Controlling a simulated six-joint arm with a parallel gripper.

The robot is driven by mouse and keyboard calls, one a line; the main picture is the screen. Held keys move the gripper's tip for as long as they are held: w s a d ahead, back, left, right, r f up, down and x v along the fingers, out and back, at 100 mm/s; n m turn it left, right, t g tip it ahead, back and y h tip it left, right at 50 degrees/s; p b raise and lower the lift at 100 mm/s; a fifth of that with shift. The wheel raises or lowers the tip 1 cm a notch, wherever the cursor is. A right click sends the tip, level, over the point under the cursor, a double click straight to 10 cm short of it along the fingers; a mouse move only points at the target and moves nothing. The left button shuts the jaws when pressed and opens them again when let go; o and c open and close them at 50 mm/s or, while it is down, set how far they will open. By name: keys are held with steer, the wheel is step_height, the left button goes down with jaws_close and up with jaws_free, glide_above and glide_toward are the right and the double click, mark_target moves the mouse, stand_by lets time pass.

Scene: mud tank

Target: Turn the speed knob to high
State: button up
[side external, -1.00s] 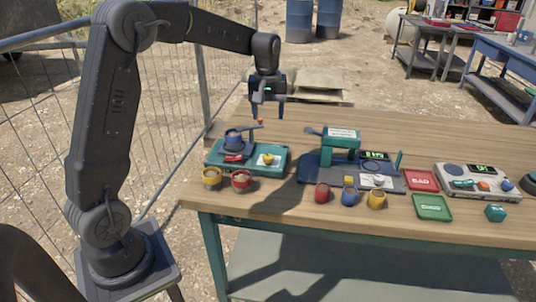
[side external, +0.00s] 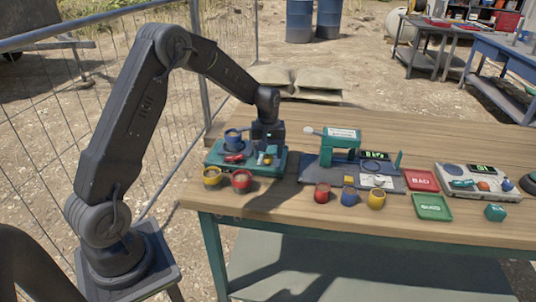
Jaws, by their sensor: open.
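The green mixer base (side external: 214,161) stands at the left end of the wooden bench, with a blue cup (side external: 233,137) and a red switch (side external: 233,157) on it. A small yellow knob (side external: 267,160) sits on a white plate at the right of this base; I take it as the speed knob. Its setting is too small to read. My gripper (side external: 268,153) is low over the knob, pointing down, with its fingers open around or just above it. I cannot tell whether they touch it. The gripper hides part of the plate and base.
Red (side external: 422,181) and green (side external: 432,207) trays and a grey console (side external: 473,180) lie farther right. A wire fence is at left.

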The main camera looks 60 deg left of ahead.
steer(key=shift+f, duration=0.45)
steer(key=c, duration=0.9)
